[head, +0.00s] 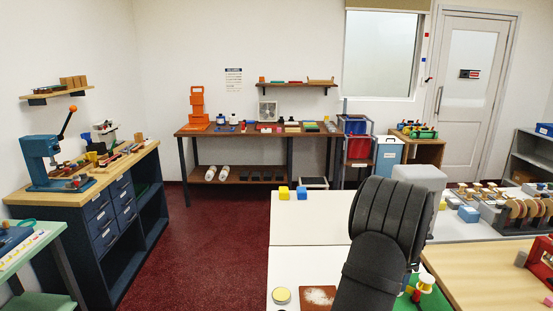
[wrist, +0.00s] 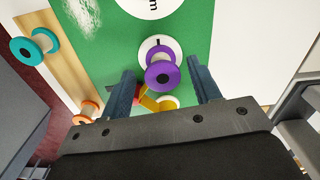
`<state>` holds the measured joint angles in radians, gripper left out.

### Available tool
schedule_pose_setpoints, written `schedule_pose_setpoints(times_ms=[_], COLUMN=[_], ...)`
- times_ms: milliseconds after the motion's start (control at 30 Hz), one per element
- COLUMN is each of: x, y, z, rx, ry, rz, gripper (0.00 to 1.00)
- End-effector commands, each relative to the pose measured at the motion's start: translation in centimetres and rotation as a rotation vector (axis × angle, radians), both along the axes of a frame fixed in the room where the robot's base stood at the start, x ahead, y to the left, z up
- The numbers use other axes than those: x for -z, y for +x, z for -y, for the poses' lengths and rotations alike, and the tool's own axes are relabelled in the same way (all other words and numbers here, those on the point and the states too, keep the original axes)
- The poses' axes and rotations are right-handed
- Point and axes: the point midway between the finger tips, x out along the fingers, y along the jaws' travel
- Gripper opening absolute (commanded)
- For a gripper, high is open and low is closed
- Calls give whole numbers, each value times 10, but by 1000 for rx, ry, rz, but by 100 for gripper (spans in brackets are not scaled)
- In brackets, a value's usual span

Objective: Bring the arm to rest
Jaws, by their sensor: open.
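My gripper (wrist: 162,68) is open in the wrist view, its two blue-grey fingers apart. A purple spool (wrist: 160,72) shows between the fingertips in the picture, with clear gaps on both sides. It overlaps a white lettered circle on a green board (wrist: 105,60). Yellow and red pieces (wrist: 147,104) show below the spool, partly hidden by my gripper. In the head view my black arm reaches over the white table (head: 312,232) and hides the gripper. A bit of the green board (head: 408,301) shows there beside the arm.
A teal spool (wrist: 30,47) and an orange spool (wrist: 88,110) lie left of my gripper, near a wooden strip (wrist: 60,57). In the head view, yellow and blue blocks (head: 284,193), a yellow disc (head: 282,295) and a brown square (head: 318,297) sit on the table.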

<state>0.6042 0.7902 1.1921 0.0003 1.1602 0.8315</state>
Motion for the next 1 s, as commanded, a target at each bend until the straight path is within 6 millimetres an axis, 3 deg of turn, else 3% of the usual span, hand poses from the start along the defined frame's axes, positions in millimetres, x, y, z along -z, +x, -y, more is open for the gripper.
schedule_pose_setpoints(times_ms=[67,267,900,1000], x=[17,-25,-92,-95], y=[-1,1,-99,-117], z=[0,0,48,54], rx=[0,0,4,3], ry=[2,-3,-2,0], rz=[-2,5,2,0], gripper=[57,57,57,57])
